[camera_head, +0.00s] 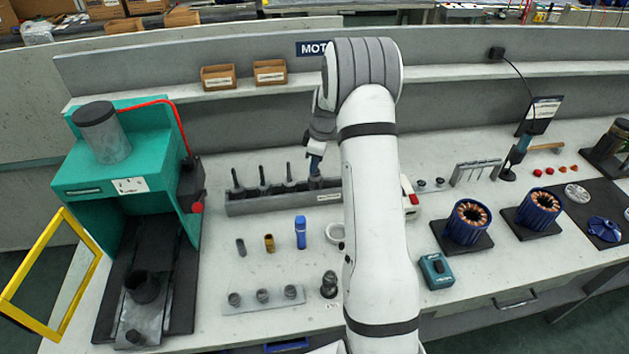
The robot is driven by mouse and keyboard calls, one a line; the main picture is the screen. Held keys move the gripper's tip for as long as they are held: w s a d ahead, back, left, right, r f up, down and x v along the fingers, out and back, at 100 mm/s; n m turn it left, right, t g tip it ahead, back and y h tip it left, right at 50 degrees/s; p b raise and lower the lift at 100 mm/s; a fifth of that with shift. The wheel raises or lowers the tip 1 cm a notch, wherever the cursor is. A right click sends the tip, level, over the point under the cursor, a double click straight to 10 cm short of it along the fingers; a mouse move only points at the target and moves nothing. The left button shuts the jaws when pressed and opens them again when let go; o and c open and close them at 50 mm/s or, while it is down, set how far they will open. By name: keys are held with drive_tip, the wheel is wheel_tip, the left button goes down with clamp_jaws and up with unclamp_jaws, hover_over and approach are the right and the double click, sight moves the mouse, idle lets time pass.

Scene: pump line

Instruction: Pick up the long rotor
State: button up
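A long grey rack (270,204) stands on the bench left of my arm. Several dark rotors with thin upright shafts stand in it in a row, among them a left one (236,182), a middle one (263,180) and a right one (290,177). My gripper (315,166) points down at the rack's right end, over a dark part (316,182) there. I cannot tell whether its fingers touch that part or how far apart they are. My forearm hides the bench just right of the rack. Which rotor is the long one is not clear from this view.
A green press (127,180) with a yellow frame (50,265) stands left. Dark, brass and blue cylinders (300,232) stand before the rack, with a grey holder (262,298) nearer. Two blue stators (467,222) are right. A shelf with small boxes (218,77) is behind.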

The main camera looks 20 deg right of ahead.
clamp_jaws()
drive_tip(key=shift+w+r, duration=0.1)
drive_tip(key=shift+r, duration=0.1)
wheel_tip(320, 180, up, 10)
drive_tip(key=shift+f+b, duration=0.1)
drive_tip(key=shift+b, duration=1)
